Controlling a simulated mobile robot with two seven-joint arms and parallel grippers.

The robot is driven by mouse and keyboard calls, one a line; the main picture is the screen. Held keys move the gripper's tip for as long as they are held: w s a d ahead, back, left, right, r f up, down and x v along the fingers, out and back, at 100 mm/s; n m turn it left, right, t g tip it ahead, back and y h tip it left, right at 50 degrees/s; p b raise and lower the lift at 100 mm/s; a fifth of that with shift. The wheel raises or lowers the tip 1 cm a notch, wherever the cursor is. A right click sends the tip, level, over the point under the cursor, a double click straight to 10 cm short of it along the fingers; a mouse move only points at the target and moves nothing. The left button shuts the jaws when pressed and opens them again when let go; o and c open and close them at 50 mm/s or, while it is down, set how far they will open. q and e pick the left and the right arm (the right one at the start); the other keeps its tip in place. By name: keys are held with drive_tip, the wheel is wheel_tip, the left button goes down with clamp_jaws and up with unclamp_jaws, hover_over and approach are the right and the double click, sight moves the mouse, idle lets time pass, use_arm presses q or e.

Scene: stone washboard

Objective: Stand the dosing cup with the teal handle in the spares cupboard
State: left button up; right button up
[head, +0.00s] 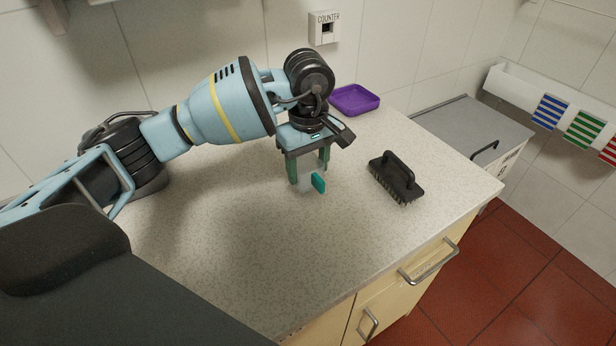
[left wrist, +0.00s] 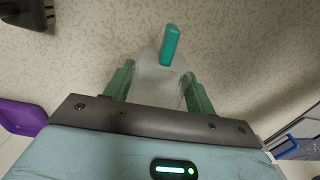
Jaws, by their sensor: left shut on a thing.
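The dosing cup (head: 306,182) is a small translucent cup with a teal handle (head: 319,183). My left gripper (head: 309,172) points down over the stone counter and is shut on the cup, one green finger on each side. In the left wrist view the cup (left wrist: 158,82) sits between the fingers of the gripper (left wrist: 158,95), with its teal handle (left wrist: 170,45) pointing away from the palm. I cannot tell whether the cup's base touches the counter. My right gripper is not in view. The spares cupboard cannot be made out by any label.
A black brush (head: 396,178) lies on the counter (head: 240,250) to the right of the cup. A purple tray (head: 355,99) stands behind, near the wall. Cream cupboard fronts (head: 395,300) with metal handles face the red floor. A grey-lidded bin (head: 470,130) stands right of the counter.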

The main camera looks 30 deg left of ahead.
sight(308, 179)
use_arm(q)
drive_tip(key=shift+f, duration=1.75)
drive_tip(key=shift+f, duration=0.2)
drive_tip(key=o, duration=1)
drive_tip(key=shift+c, duration=0.2)
drive_tip(key=shift+r, duration=0.2)
